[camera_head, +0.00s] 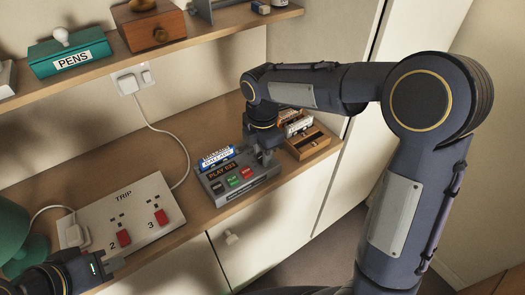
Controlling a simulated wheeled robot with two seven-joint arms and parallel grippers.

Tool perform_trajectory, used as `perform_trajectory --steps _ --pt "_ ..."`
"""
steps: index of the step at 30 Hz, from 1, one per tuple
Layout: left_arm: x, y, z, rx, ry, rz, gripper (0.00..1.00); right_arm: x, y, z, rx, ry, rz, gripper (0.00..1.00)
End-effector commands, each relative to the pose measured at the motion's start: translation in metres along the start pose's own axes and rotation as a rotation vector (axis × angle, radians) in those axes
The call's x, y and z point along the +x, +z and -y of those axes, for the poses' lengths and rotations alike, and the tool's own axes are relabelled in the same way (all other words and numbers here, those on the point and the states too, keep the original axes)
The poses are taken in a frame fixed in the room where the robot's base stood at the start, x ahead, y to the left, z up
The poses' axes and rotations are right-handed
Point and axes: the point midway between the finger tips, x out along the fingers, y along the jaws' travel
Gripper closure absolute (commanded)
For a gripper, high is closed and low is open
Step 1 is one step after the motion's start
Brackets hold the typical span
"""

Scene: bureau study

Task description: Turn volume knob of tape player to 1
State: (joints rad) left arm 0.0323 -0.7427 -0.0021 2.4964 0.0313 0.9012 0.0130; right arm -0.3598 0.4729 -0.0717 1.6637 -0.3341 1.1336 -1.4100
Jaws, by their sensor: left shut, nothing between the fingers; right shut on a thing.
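The knob's scale and setting cannot be read. My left gripper (114,263) is shut and empty at the lower left, near the front edge of the trip panel.
A white "TRIP" socket panel (118,205) with red switches and cables lies left of the player. A wooden rack (308,143) with cassettes stands close on the right. A green lamp (12,235) is far left. A shelf above holds a green "PENS" box (70,54) and a wooden box (148,25).

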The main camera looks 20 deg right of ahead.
Motion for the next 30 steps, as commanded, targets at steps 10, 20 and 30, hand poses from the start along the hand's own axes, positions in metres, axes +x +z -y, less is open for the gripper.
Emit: perform_trajectory --steps 10,20,30 --pt "-0.0038 -0.0019 -0.0018 0.000 0.000 0.000 1.00 -0.0013 0.0001 -0.0005 0.240 0.002 0.000 0.95" --pt "-0.0059 -0.0029 -0.0027 0.000 0.000 0.000 1.00 -0.0012 0.0002 -0.0004 0.485 0.002 0.000 0.95" --pt "-0.0066 -0.0033 -0.0030 0.000 0.000 0.000 1.00 -0.0011 0.0001 -0.0004 0.623 0.002 0.000 0.95"
